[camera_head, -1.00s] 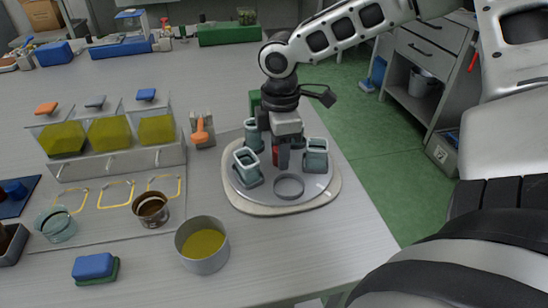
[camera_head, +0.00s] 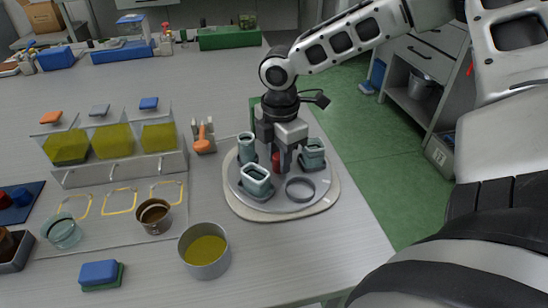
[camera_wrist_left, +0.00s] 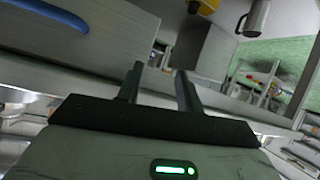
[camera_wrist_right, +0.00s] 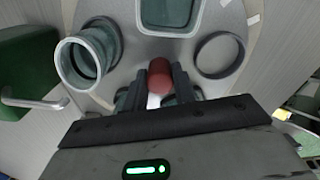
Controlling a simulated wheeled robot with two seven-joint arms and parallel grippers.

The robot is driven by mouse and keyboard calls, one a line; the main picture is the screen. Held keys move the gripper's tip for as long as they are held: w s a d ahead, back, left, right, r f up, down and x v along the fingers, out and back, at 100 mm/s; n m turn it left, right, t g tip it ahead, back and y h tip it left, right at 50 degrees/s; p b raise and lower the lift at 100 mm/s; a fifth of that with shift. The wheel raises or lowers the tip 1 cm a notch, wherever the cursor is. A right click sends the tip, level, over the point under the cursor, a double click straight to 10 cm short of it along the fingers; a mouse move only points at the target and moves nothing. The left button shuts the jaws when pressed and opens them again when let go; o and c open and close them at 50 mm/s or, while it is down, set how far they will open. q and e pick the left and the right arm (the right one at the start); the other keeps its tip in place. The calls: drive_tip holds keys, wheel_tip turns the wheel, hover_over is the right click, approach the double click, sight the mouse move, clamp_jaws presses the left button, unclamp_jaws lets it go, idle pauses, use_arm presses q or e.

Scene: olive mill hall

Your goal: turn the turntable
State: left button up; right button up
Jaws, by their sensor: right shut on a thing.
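The round grey turntable (camera_head: 270,207) sits on a pale base near the table's right edge. It carries a teal cup at the left (camera_head: 246,147), a square-mouthed teal cup at the front (camera_head: 257,183), a teal cup at the right (camera_head: 313,155) and an empty dark ring (camera_head: 300,190). My right gripper (camera_head: 282,160) reaches down over its middle, shut on the red knob (camera_wrist_right: 159,78). The gripper's fingers (camera_wrist_right: 159,88) stand on either side of it. My left gripper (camera_wrist_left: 160,72) is open and empty, away from the turntable; the head view does not show it.
A pot of yellow-green liquid (camera_head: 204,252) stands left of the turntable. An orange-handled item (camera_head: 203,140) and a rack of oil containers (camera_head: 118,170) are behind it. Green floor lies beyond the right edge.

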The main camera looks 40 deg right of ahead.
drive_tip(key=n+p, duration=0.1)
drive_tip(key=n, duration=0.3)
drive_tip(key=shift+r+n+p, duration=0.1)
drive_tip(key=shift+n+p, duration=0.2)
drive_tip(key=shift+p, duration=0.05)
drive_tip(key=n, duration=0.3)
drive_tip(key=shift+p, duration=0.3)
drive_tip(key=shift+n+p, duration=0.3)
drive_tip(key=shift+n, duration=0.4)
drive_tip(key=n+p, duration=0.1)
drive_tip(key=n, duration=0.7)
drive_tip(key=shift+n+p, duration=0.3)
